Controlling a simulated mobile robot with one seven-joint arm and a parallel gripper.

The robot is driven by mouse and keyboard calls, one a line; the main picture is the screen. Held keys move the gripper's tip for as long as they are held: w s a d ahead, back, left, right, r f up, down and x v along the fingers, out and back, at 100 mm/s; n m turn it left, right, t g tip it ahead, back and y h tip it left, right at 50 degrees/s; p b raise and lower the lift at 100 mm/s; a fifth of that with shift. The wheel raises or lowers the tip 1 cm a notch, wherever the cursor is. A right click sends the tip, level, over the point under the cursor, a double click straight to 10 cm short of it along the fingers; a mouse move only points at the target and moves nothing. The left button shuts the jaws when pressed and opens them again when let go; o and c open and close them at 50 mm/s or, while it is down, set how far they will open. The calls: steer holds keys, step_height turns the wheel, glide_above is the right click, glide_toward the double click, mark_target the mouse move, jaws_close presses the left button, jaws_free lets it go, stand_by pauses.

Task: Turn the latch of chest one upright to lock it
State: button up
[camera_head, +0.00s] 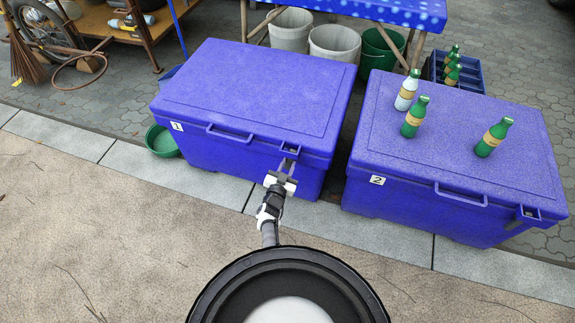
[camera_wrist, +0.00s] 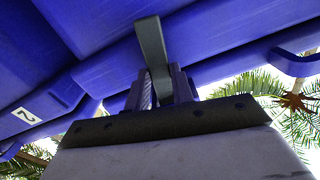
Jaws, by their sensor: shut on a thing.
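Chest one (camera_head: 255,85) is the blue chest at the left, with a "1" label and its lid down. Its latch (camera_head: 290,149) is at the right part of the front edge, partly hidden by my gripper. My gripper (camera_head: 283,170) is at the front of chest one, right at the latch. In the wrist view a grey flat bar, the latch (camera_wrist: 152,45), stands between the fingers of my gripper (camera_wrist: 165,90), which are shut on it. It leans slightly in that view. Its exact angle on the chest is hard to tell.
Chest two (camera_head: 445,190) stands close at the right, with several bottles, such as a green one (camera_head: 493,138), on or behind it. A green basin (camera_head: 161,141) is left of chest one. A table with buckets (camera_head: 333,42) is behind. The pavement in front is clear.

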steer(key=shift+r+n, duration=0.1)
steer(key=shift+n, duration=1)
steer(key=o, duration=1)
steer(key=shift+p+v, duration=3.6)
steer(key=shift+v, duration=3.3)
steer(key=shift+w, duration=0.1)
